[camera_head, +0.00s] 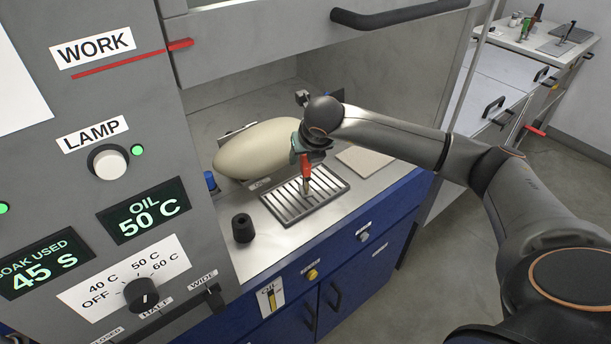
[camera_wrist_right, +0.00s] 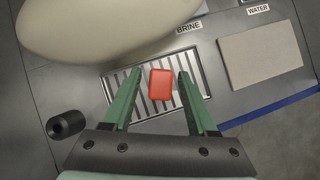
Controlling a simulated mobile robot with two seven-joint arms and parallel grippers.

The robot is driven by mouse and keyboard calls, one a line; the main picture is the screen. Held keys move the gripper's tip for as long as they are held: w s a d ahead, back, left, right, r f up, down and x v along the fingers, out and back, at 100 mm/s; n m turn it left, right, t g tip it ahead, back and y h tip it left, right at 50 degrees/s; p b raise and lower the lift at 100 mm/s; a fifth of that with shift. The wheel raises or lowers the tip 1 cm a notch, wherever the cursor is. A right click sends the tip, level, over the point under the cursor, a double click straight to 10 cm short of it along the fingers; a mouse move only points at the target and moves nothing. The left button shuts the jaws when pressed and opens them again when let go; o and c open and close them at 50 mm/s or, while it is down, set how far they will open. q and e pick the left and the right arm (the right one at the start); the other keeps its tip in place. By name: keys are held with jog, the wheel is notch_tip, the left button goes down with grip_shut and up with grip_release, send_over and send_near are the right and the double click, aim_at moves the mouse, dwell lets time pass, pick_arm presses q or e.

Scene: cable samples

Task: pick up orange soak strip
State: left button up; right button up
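Whether the strip's foot touches the tray cannot be told. My left gripper is not in view.
A large cream rounded body (camera_head: 258,150) lies close behind the tray. A black cylinder (camera_head: 243,228) stands at the tray's left. A beige pad (camera_head: 366,160) lies at its right, by the "WATER" label. The control panel (camera_head: 60,150) rises at left.

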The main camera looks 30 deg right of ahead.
grip_shut()
jog(key=shift+r, duration=0.1)
dwell(1.1)
